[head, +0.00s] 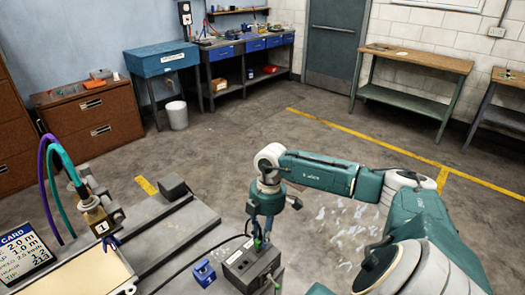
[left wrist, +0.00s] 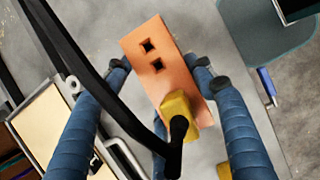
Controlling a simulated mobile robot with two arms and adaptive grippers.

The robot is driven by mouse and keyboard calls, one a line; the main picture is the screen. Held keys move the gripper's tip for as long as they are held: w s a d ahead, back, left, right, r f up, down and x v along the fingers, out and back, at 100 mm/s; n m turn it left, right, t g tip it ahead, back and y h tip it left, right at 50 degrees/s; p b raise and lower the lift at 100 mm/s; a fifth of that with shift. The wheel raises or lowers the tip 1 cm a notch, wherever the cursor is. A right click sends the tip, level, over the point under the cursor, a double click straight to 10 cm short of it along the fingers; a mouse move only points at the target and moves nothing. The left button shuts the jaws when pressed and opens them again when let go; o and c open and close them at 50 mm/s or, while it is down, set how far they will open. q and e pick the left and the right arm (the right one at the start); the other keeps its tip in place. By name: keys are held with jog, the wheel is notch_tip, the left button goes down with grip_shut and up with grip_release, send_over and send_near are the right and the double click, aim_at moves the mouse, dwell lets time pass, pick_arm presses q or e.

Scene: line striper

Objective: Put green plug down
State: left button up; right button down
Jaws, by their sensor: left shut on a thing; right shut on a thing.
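My right gripper (head: 262,232) points down over a dark grey box (head: 250,265) on the bench. It is shut on the green plug (head: 257,243), of which only a small bit shows between the fingers. The plug is at the top of the box; I cannot tell whether it touches it. A yellow block (left wrist: 177,108) with a black end is at the plate's lower part.
A small blue block (head: 204,273) is left of the box. A dark block (head: 172,187) sits on the grey bench (head: 185,225). A brass fitting (head: 97,218) marked 1, with purple and green hoses, and a card (head: 22,252) are at left. A black cable runs to the box.

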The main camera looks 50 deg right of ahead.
jog(key=shift+f, duration=0.55)
jog(key=c, duration=1.6)
grip_release()
jog(key=shift+o, duration=0.2)
notch_tip(320, 180, up, 13)
jog(key=d, duration=0.1)
jog(key=shift+d, duration=0.25)
jog(key=shift+c, duration=0.5)
